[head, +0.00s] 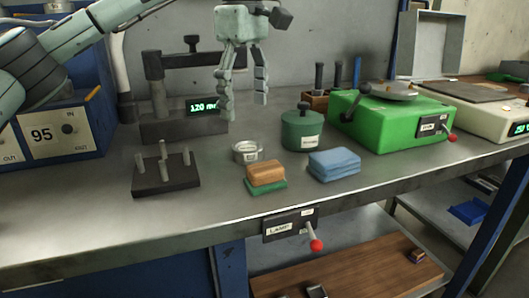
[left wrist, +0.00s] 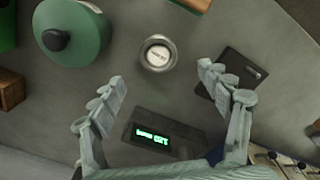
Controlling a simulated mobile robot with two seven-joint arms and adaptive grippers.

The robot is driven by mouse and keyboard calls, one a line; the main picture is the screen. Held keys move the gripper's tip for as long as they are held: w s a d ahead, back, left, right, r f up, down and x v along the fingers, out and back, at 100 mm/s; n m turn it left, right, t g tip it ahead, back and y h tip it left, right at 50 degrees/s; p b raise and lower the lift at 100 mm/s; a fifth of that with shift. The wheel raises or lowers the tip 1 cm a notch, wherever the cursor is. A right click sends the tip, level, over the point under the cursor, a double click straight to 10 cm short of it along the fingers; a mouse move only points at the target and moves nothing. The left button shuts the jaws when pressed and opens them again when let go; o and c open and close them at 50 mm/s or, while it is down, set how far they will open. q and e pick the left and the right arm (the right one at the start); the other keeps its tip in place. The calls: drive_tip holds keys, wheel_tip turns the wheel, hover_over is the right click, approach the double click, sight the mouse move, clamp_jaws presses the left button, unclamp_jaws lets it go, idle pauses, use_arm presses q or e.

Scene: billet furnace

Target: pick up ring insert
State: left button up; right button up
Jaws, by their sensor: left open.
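The ring insert (head: 246,152) is a small round silvery ring with a label, lying on the metal bench between the peg stand and the green pot. It also shows in the left wrist view (left wrist: 157,53), at the top middle, just beyond my fingertips. My left gripper (head: 245,109) is open and empty, pointing down above the bench and above the ring insert, apart from it. In the left wrist view my two fingers (left wrist: 160,78) are spread wide to either side of the ring's line. My right gripper is not in view.
A dark peg stand (head: 165,182) is left of the ring, a lidded green pot (head: 303,134) right. An orange-and-green block (head: 266,174) and blue pads (head: 334,165) lie in front. A device with a green display (head: 185,126) stands behind. The front left bench is clear.

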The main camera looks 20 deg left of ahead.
sight(247, 145)
use_arm(q)
drive_tip(key=shift+f, duration=3.9)
drive_tip(key=c, duration=1.6)
drive_tip(key=shift+c, duration=0.8)
drive_tip(key=shift+w+r, duration=0.1)
drive_tip(key=shift+r, duration=0.05)
